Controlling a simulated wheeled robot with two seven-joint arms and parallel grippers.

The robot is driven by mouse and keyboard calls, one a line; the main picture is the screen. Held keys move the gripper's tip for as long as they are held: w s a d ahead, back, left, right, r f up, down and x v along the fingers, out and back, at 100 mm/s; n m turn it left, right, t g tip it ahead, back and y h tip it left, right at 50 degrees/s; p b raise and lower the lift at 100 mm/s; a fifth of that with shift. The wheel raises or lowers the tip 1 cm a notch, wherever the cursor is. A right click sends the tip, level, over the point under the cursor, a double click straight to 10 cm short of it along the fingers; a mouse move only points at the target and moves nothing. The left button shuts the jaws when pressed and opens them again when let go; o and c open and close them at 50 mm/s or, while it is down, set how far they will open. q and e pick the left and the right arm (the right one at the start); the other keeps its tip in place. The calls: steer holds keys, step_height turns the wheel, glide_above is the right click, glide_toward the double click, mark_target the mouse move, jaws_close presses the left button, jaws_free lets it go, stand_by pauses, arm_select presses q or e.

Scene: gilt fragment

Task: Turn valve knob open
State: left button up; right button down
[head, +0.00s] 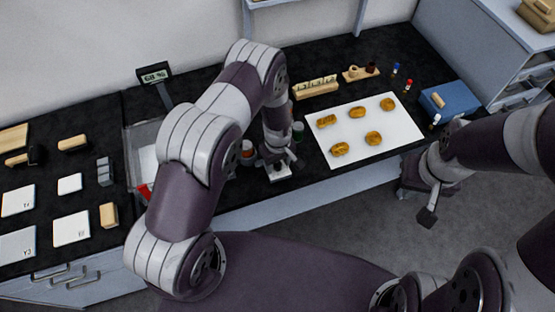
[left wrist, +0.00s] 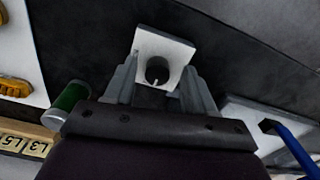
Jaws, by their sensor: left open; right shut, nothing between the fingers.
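The valve is a white square plate with a round dark knob (left wrist: 157,70) that has a pale pointer line on it, in the left wrist view. In the head view the white plate (head: 279,174) shows at the front edge of the dark counter, and the knob is mostly hidden by my gripper. My left gripper (head: 280,158) is right over the plate, pointing down. Its open fingers show on either side of the knob in the left wrist view; I cannot tell whether they touch it. My right gripper (head: 428,214) is shut and empty, off the counter's front over the floor.
Close by stand a green-banded jar (left wrist: 72,97) and labelled wooden blocks (head: 316,87). A white sheet (head: 395,140) with several golden-brown lumps lies to the right, beside a blue box (head: 450,99). A scale display (head: 155,73) and a clear-walled tray (head: 137,140) are left.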

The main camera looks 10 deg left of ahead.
arm_select(q)
steer(key=shift+w+f, duration=0.1)
steer(key=shift+w, duration=0.15)
steer(key=c, duration=0.4)
steer(key=shift+a, duration=0.1)
jaws_close()
arm_select(e)
steer(key=shift+w+a+f, duration=0.1)
steer(key=shift+w+f, duration=0.05)
steer(key=shift+w, duration=0.2)
